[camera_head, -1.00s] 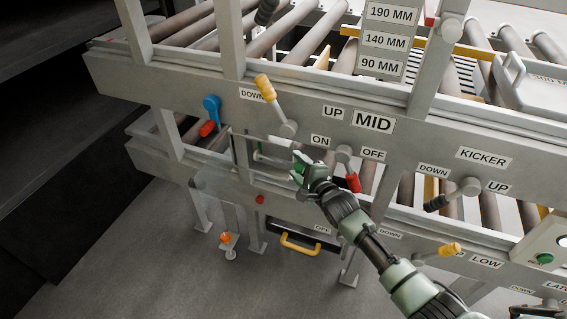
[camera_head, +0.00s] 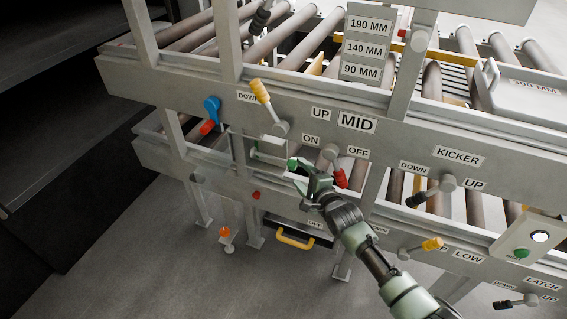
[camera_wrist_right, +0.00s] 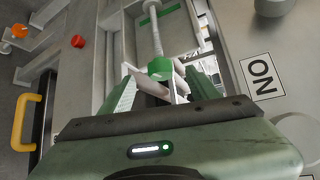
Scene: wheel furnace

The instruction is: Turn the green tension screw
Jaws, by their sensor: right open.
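The green tension screw has a bright green knob (camera_wrist_right: 160,68) on the end of a pale rod, seen in the right wrist view. In the head view the green knob (camera_head: 292,163) shows small in the frame opening, left of the red-handled ON/OFF lever. My right gripper (camera_wrist_right: 168,86) is open, with its fingers on either side of the view just in front of the knob. In the head view the right gripper (camera_head: 304,177) is right beside the knob. I cannot tell whether the fingers touch it. My left gripper is not in view.
The red-handled lever (camera_head: 340,178) is close to my right gripper. A yellow-handled lever (camera_head: 262,92) and blue lever (camera_head: 212,108) are up left. A yellow drawer handle (camera_head: 295,241) and a red button (camera_head: 256,195) are below. Open floor lies lower left.

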